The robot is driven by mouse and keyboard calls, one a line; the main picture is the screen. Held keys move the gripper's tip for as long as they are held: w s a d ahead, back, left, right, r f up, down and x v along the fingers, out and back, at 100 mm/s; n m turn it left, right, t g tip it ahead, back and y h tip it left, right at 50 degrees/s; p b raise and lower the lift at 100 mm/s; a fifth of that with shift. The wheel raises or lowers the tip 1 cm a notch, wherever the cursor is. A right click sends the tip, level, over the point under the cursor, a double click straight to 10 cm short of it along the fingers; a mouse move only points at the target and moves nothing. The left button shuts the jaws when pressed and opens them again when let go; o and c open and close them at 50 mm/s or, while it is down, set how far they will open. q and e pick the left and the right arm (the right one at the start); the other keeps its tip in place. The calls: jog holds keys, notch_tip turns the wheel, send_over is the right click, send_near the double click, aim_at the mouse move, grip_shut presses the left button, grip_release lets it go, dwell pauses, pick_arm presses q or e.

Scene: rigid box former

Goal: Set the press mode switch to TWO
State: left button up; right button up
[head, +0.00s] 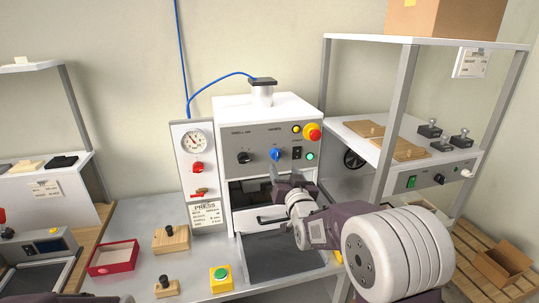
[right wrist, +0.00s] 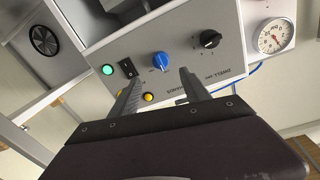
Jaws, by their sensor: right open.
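The press (head: 264,110) stands at the back middle of the bench. Its sloped grey front panel carries a blue knob (head: 275,154) under a small label that seems to read HANDS; I take it as the mode switch. Its pointer setting is too small to read. A black knob (head: 243,157) sits left of it. My right gripper (head: 284,176) is open and empty, just below and in front of the panel. In the right wrist view the blue knob (right wrist: 161,62) lies just beyond and between the two open fingertips (right wrist: 161,77), apparently untouched. My left gripper is out of view.
Right of the blue knob are a black rocker switch (head: 296,153), a green button (head: 310,156), a yellow lamp (head: 296,129) and a red emergency stop (head: 312,132). A gauge panel (head: 193,142) stands left. A shelf (head: 406,143) stands right.

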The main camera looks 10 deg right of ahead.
aim_at(277, 156)
jog(key=w+p, duration=0.1)
jog(key=w, duration=0.2)
jog(key=w+p, duration=0.1)
jog(key=w, duration=0.2)
jog(key=shift+d+r+p, duration=0.15)
jog(key=shift+d+p, duration=0.05)
jog(key=shift+p, duration=0.1)
jog(key=w, duration=0.2)
jog(key=shift+w+a+p, duration=0.2)
jog(key=shift+w+p, duration=0.1)
jog(key=shift+w, duration=0.1)
jog(key=shift+w+f, duration=0.2)
jog(key=shift+w, duration=0.05)
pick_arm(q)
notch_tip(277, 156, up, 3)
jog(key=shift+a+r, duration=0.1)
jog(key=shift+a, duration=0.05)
pick_arm(e)
jog(key=shift+s, duration=0.1)
jog(key=shift+d, duration=0.1)
